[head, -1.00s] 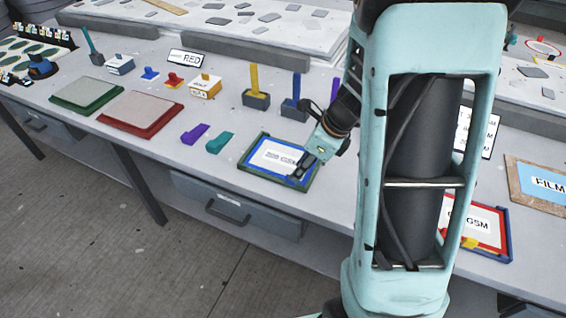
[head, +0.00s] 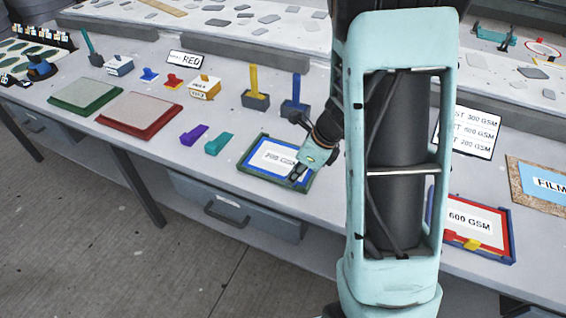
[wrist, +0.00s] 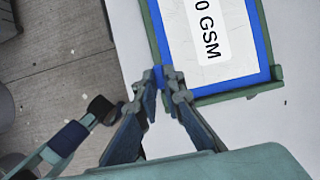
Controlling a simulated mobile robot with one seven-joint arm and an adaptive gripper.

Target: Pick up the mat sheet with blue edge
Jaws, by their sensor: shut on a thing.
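The mat sheet with blue edge (head: 252,165) has a white label ending in "00 GSM" and lies in or just over a green-rimmed tray (head: 241,174) on the bench. In the wrist view the sheet's blue border (wrist: 262,42) shows with the green tray rim (wrist: 272,84) around it. My gripper (head: 297,175) is at the sheet's near right corner in the head view. In the wrist view my gripper (wrist: 162,76) is shut on a small blue tab at the sheet's edge. I cannot tell whether the sheet is clear of the tray.
A red-edged sheet (head: 458,233) marked "600 GSM" lies in a blue-rimmed tray to the right, partly behind my arm. A purple block (head: 194,134) and a teal block (head: 218,143) lie left of the green tray. A sign (head: 470,132) stands behind. Bare bench lies between these.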

